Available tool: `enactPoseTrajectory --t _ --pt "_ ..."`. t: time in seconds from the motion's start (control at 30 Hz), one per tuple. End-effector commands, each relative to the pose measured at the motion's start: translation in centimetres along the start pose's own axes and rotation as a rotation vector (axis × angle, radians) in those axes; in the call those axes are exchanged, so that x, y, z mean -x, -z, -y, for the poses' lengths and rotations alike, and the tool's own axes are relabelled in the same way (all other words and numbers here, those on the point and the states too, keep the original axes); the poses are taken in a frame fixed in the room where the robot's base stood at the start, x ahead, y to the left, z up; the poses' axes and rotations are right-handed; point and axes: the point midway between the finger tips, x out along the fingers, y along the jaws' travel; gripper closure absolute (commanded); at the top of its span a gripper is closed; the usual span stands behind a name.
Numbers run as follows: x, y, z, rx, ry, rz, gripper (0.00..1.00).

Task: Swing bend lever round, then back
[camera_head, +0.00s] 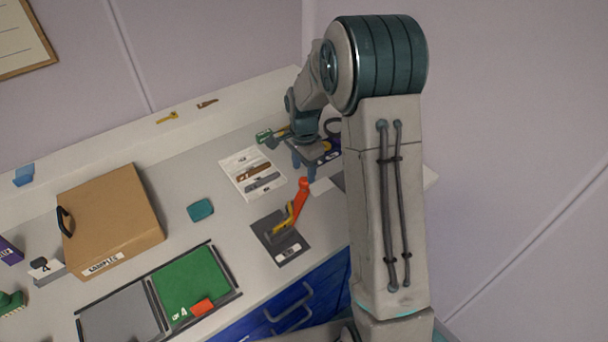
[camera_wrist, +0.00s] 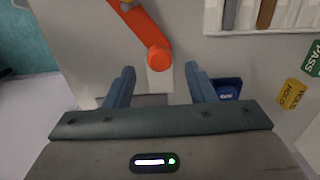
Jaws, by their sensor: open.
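The bend lever (camera_head: 301,196) is an orange-red arm with a round end, rising from a yellow fixture (camera_head: 285,222) on a dark plate (camera_head: 268,240). Its round end also shows in the wrist view (camera_wrist: 158,57), ahead of and between my fingers. My gripper (camera_head: 304,165) is open, with two blue fingers pointing down over the bench, behind the lever's end in the head view. In the wrist view my gripper (camera_wrist: 160,85) is empty and apart from the lever. Part of the lever's yellow base is cut off there.
A white sheet with sample strips (camera_head: 240,167) lies behind the lever. A teal block (camera_head: 201,210), a cardboard box (camera_head: 110,222), and grey and green trays (camera_head: 215,270) stand to the left. PASS (camera_wrist: 314,57) and HOLD (camera_wrist: 292,94) labels lie right in the wrist view. Bench between is clear.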

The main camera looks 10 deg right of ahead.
Motion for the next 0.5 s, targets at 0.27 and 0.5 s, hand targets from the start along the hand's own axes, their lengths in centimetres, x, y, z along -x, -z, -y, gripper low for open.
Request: enactPoseTrajectory --t 0.27,0.5 --pt "-3.4 0.0 -0.1 0.0 -0.002 0.0 0.5" --pt "-3.9 0.0 0.0 0.0 0.001 -0.001 0.5"
